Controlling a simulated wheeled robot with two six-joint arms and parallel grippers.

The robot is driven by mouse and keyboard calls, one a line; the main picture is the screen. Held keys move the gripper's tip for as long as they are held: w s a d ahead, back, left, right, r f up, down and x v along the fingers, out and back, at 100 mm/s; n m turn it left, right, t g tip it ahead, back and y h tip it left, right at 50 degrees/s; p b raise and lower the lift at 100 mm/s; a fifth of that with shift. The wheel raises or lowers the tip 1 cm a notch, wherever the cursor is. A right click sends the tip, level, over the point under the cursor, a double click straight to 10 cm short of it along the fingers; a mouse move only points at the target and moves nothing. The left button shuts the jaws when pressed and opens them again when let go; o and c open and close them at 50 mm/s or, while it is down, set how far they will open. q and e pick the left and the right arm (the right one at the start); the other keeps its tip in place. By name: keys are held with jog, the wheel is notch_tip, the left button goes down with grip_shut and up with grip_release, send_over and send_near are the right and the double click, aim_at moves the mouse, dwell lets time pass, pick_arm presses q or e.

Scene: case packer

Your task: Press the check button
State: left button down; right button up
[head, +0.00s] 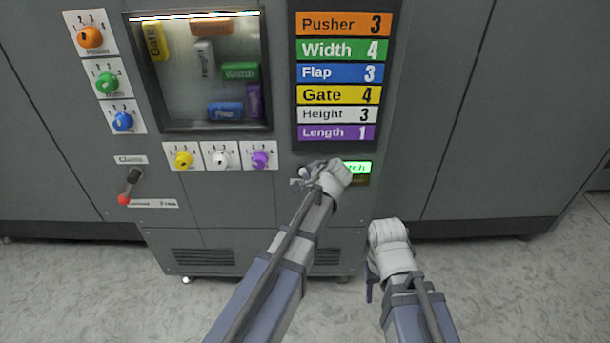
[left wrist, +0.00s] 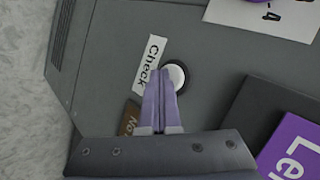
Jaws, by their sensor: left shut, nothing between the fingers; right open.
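The check button (left wrist: 176,76) is a white round button in a dark ring on the grey panel, next to a white label (left wrist: 152,65) reading "Check". My left gripper (left wrist: 161,90) is shut and empty, its fingertips over the button's lower left edge in the left wrist view. I cannot tell whether they touch it. In the head view my left gripper (head: 300,183) is in front of the panel and hides the button. My right gripper (head: 388,240) is open, low at the right in front of the machine; its fingertips are not clearly visible.
A green lit sign (head: 359,167) ending in "tch" is beside my left wrist. A list board (head: 337,143) shows settings by colour. Several coloured knobs surround the window (head: 200,128). A red-tipped clamp lever (head: 123,199) is at the left. The floor (head: 500,290) at right is clear.

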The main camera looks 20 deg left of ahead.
pick_arm(q)
jog(key=shift+s, duration=0.1)
dwell(0.3)
jog(key=shift+s+d, duration=0.2)
jog(key=shift+s, duration=0.55)
jog(key=shift+s, duration=0.15)
jog(key=s, duration=0.2)
jog(key=s+d, duration=0.1)
jog(key=s, duration=0.1)
jog(key=shift+s+d, duration=0.2)
jog(key=shift+s, duration=0.05)
jog(key=s+d+f+n+g+h, duration=0.1)
jog(key=s+d+f+g+h, duration=0.2)
jog(key=s, duration=0.4)
jog(key=s+d+f+n+g, duration=0.2)
jog(key=s+d, duration=0.3)
jog(key=s, duration=0.3)
jog(key=s+d+f+n+g+h, duration=0.1)
jog(key=s+d+f+g+h, duration=0.2)
jog(key=s, duration=0.4)
notch_tip(320, 180, up, 16)
jog(key=d+y+p, duration=0.1)
jog(key=p, duration=1.4)
jog(key=shift+s+p, duration=0.15)
jog(key=shift+p, duration=0.2)
